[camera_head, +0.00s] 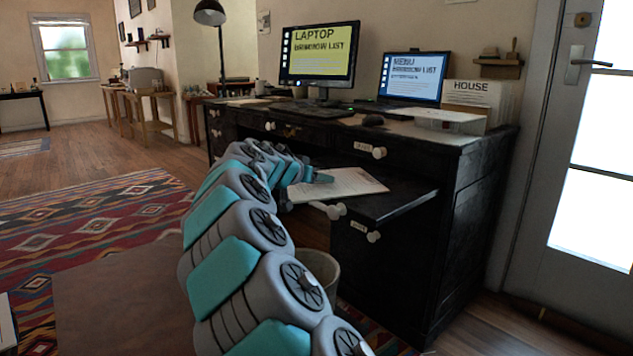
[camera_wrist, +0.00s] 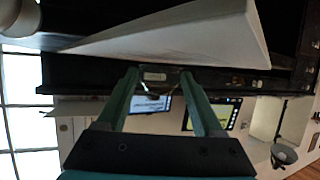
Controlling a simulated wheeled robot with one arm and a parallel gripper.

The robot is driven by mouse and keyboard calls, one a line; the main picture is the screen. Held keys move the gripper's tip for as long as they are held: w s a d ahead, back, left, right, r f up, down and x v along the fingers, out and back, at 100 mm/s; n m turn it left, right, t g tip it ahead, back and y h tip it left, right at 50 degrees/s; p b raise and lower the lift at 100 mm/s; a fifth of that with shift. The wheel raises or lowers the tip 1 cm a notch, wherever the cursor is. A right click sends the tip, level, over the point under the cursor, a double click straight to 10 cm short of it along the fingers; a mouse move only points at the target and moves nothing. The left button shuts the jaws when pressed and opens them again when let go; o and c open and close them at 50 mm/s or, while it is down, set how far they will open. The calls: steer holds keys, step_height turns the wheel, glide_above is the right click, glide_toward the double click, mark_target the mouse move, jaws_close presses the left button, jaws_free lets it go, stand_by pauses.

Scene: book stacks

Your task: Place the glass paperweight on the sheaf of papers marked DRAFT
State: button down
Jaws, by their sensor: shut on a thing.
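White papers (camera_head: 345,183) lie on the pulled-out black writing board of the desk; no DRAFT marking is readable from here. They also fill the top of the wrist view (camera_wrist: 185,32). My gripper (camera_head: 322,178) is low at the left part of these papers. In the wrist view my gripper's two teal fingers (camera_wrist: 157,76) stand apart, shut on a small, mostly see-through thing, which I take for the glass paperweight (camera_wrist: 155,90). Its outline is hard to make out, and the head view does not show it clearly. I cannot tell whether it touches the papers.
The black desk (camera_head: 460,225) carries a monitor (camera_head: 320,53), a laptop (camera_head: 413,77), a mouse (camera_head: 373,120) and a paper box marked HOUSE (camera_head: 473,100). White drawer knobs stick out below the board. A waste bin (camera_head: 320,268) stands under the desk. A patterned rug (camera_head: 95,225) lies left.

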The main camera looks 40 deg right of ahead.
steer(key=shift+f, duration=0.25)
steer(key=shift+f, duration=0.2)
steer(key=shift+c, duration=0.2)
jaws_free()
steer(key=shift+r, duration=0.1)
steer(key=shift+r, duration=0.2)
steer(key=v, duration=1.2)
steer(key=shift+f+p, duration=0.2)
steer(key=shift+p, duration=0.2)
